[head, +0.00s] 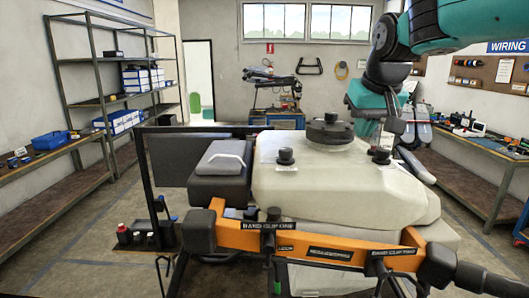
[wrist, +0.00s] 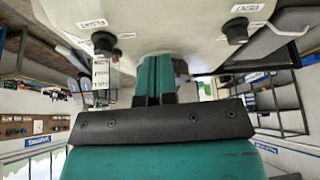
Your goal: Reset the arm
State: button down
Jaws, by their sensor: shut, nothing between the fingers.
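My gripper (wrist: 158,62) shows in the wrist view with its teal fingers together and nothing between them. The fingers point toward the pale tank (wrist: 180,35) of the spray drone. In the head view, my teal arm comes in from the upper right and bends down behind the right side of the tank (head: 330,190); the fingertips are not clear there. The wrist view shows a black knob (wrist: 103,42) near a FLOAT label and another black knob (wrist: 235,30) near a VENT label. Whether the fingers touch the tank cannot be told.
The drone's orange frame bar (head: 290,240) crosses the front, with black clamps. A black lid (head: 330,132) tops the tank. Shelves (head: 100,100) stand left, a bench (head: 480,155) right, and a blue cart (head: 275,115) behind. Floor is open at the left.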

jog(key=s+a+f+n+g+y+b, duration=0.1)
jog(key=s+a+f+n+g+b, duration=0.1)
jog(key=s+f+b, duration=0.6)
jog(key=s+a+f+n+g+y+b, duration=0.2)
jog(key=s+f+b, duration=0.5)
jog(key=s+f, duration=1.4)
jog(key=shift+s+a+n+g+y+b, duration=0.4)
jog(key=shift+s+n+g, duration=0.2)
jog(key=shift+s+n, duration=0.3)
jog(key=c, duration=1.8)
grip_release()
jog(key=shift+f, duration=0.1)
